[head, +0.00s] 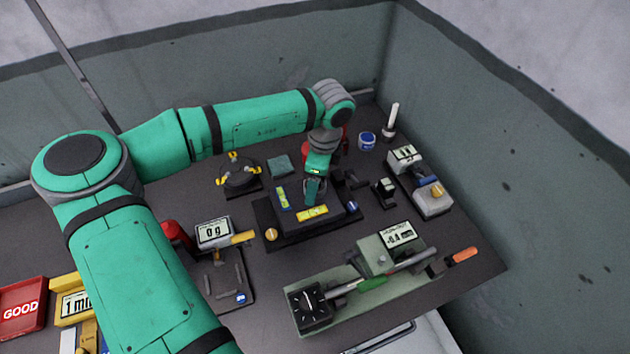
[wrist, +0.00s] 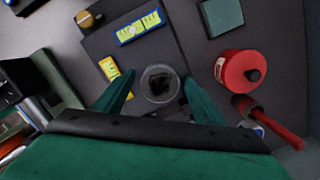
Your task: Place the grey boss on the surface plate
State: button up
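The grey boss (wrist: 160,84) is a short round grey piece with a dark centre, seen from above in the wrist view. It lies between the two fingertips of my gripper (wrist: 158,78), with a narrow gap showing on each side, so the fingers look open around it. The dark surface plate (wrist: 135,62) is below and behind it, and the boss appears over the plate near one edge. I cannot tell whether it touches the plate. In the head view my gripper (head: 314,190) points down over the plate (head: 290,236) and the boss is not clearly seen.
A blue-framed level (wrist: 139,27) and a yellow piece (wrist: 109,69) lie on the plate, with a brass knob (wrist: 88,18) nearby. A red pot (wrist: 238,72) stands close on the right. In the head view, a scale (head: 213,232) and green instrument (head: 388,250) flank the plate.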

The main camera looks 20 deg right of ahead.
jog(key=shift+r, duration=0.15)
notch_tip(320, 180, up, 12)
jog(key=d, duration=0.1)
jog(key=shift+s, duration=0.35)
jog(key=shift+s+d, duration=0.1)
dwell(0.4)
